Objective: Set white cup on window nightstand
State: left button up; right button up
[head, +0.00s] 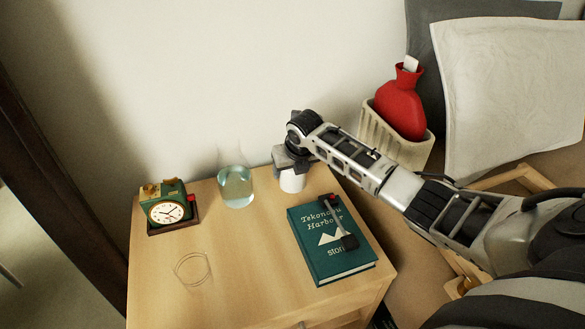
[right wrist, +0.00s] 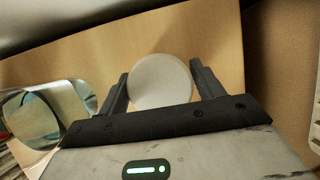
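The white cup (head: 292,181) is upright at the back of the wooden nightstand (head: 240,285), near the wall. Its bottom looks to be at the tabletop; I cannot tell whether it touches. My right gripper (head: 291,161) reaches in from the right and covers the cup's upper part. In the right wrist view the round cup (right wrist: 160,82) sits between the two fingers (right wrist: 160,88), which appear to press on its sides. My left gripper is not in view.
A glass carafe of water (head: 236,187) stands just left of the cup. A teal book (head: 323,262) with a dark object on top lies at the right. A red bottle (head: 400,103) stands in a cream basket.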

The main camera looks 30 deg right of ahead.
jog(key=o, duration=0.4)
jog(key=shift+c, duration=0.2)
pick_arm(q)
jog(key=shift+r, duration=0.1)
pick_arm(e)
jog(key=shift+r, duration=0.25)
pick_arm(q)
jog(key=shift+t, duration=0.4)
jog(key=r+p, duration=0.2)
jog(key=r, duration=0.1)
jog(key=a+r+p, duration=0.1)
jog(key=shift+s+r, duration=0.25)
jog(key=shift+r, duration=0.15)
pick_arm(e)
jog(key=v, duration=1.1)
jog(key=shift+s+r, duration=0.25)
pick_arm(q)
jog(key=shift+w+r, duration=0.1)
pick_arm(e)
jog(key=shift+a, duration=0.15)
